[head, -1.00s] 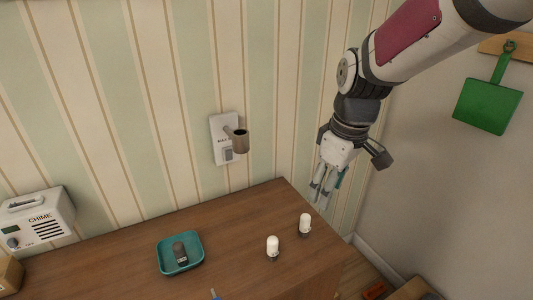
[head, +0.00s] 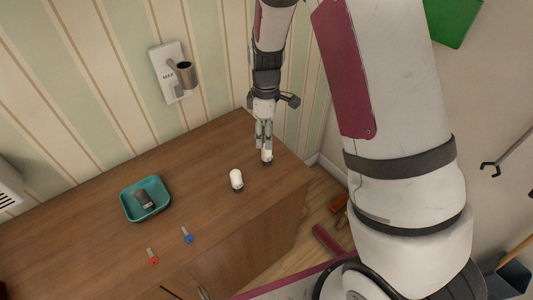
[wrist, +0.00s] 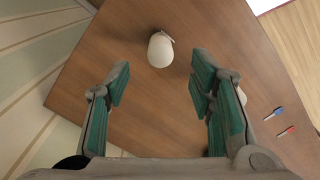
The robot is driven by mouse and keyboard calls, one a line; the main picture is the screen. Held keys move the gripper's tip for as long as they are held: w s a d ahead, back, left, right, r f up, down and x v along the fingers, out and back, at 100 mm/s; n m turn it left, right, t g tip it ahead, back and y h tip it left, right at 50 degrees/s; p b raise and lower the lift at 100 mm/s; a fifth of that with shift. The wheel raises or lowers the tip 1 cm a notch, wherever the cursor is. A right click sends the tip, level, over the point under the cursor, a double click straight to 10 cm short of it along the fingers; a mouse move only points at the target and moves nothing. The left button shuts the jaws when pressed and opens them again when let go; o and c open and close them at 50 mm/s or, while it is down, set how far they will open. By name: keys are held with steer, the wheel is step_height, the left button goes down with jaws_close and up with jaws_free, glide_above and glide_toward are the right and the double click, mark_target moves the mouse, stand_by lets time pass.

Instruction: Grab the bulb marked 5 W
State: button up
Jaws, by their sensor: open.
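Two white bulbs with dark bases stand on the wooden cabinet top (head: 205,165). The far bulb (head: 267,157) is at my gripper's fingertips in the head view. In the wrist view this bulb (wrist: 160,50) shows just beyond the gap between the fingers. The near bulb (head: 236,179) stands to its left; in the wrist view the right finger hides most of it. I cannot read a wattage marking on either. My gripper (head: 264,146) points down, open and empty; its teal-padded fingers (wrist: 160,78) are spread apart in the wrist view.
A teal tray (head: 124,200) holds a dark grey object (head: 144,201). A red-ended piece (head: 153,257) and a blue-ended piece (head: 187,236) lie near the front. A wall plate (head: 164,68) carries a socket (head: 185,73). The cabinet's right edge is close to the far bulb.

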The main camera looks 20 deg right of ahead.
mark_target(266, 154)
steer(key=shift+f+p, duration=0.4)
steer(key=shift+f, duration=3.05)
steer(key=c, duration=1.1)
